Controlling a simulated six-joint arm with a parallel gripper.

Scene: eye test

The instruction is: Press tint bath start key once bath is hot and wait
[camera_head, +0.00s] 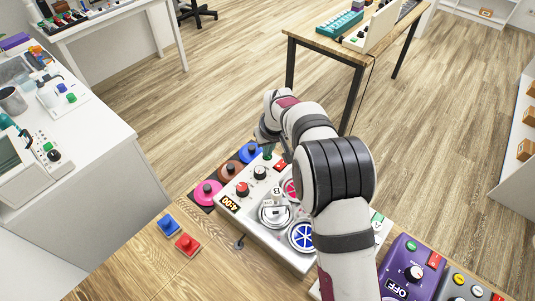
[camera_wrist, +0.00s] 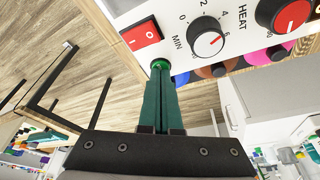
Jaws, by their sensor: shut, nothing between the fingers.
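The tint bath (camera_head: 262,233) is a white unit on the wooden table, with round wells, one lidded and marked B. Its lit display (camera_head: 229,204) reads 4:00. A round green key (camera_wrist: 160,64) sits at the panel edge. My gripper (camera_head: 267,152) is shut and empty. Its green fingertips (camera_wrist: 160,79) are right at the green key, partly covering it; I cannot tell whether it is pressed. My arm hides the unit's right part.
Blue (camera_head: 168,225) and red (camera_head: 187,244) buttons lie in front. A purple control box (camera_head: 411,268) stands right. A white counter (camera_head: 80,140) is at left.

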